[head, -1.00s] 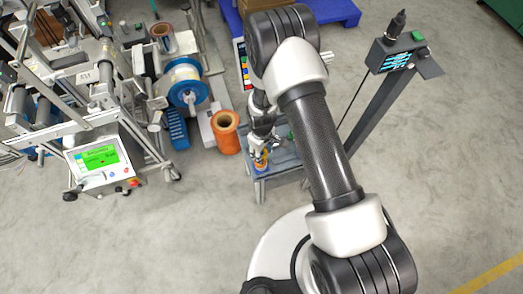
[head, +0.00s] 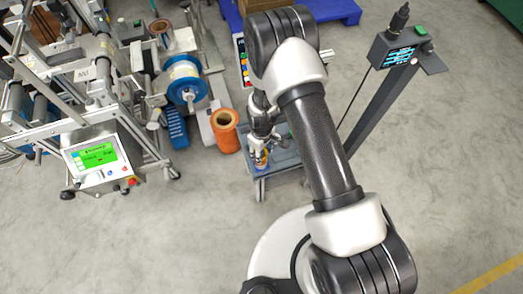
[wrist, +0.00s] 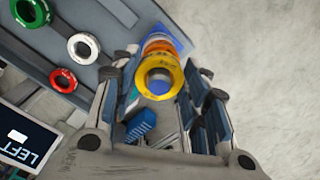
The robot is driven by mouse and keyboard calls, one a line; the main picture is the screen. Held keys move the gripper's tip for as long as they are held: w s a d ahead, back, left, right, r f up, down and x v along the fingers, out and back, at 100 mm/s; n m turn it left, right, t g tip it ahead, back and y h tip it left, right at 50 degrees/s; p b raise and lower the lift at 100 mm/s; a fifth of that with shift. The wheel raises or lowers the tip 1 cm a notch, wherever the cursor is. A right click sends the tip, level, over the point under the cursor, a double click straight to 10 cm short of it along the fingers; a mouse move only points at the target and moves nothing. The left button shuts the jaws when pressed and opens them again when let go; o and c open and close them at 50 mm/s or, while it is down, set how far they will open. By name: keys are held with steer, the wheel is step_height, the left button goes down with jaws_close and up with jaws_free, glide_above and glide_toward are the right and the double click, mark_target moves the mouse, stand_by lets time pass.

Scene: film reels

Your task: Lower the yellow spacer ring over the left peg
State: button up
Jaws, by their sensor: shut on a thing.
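The yellow spacer ring (wrist: 161,76) sits between the fingers of my gripper (wrist: 163,92) in the wrist view, and the fingers are shut on it. An orange ring-like thing (wrist: 158,45) shows just behind it, with blue beyond. I cannot tell whether these touch the yellow ring. In the head view, my gripper (head: 261,146) hangs over a small grey-blue stand (head: 283,172), with yellow and orange showing small below it. The left peg cannot be made out. Whether the ring is around a peg I cannot tell.
In the wrist view, a green ring (wrist: 30,12), a white ring (wrist: 84,47) and a red ring (wrist: 63,80) lie on a grey surface. A dark panel reading LEFT (wrist: 32,146) is at lower left. In the head view, an orange reel (head: 225,130) stands left of the stand.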

steer(key=shift+f, duration=0.15)
steer(key=shift+f+b, duration=0.75)
steer(key=shift+b, duration=0.05)
steer(key=o, duration=1.2)
steer(key=shift+c, duration=0.2)
step_height(320, 180, up, 12)
stand_by(0.5)
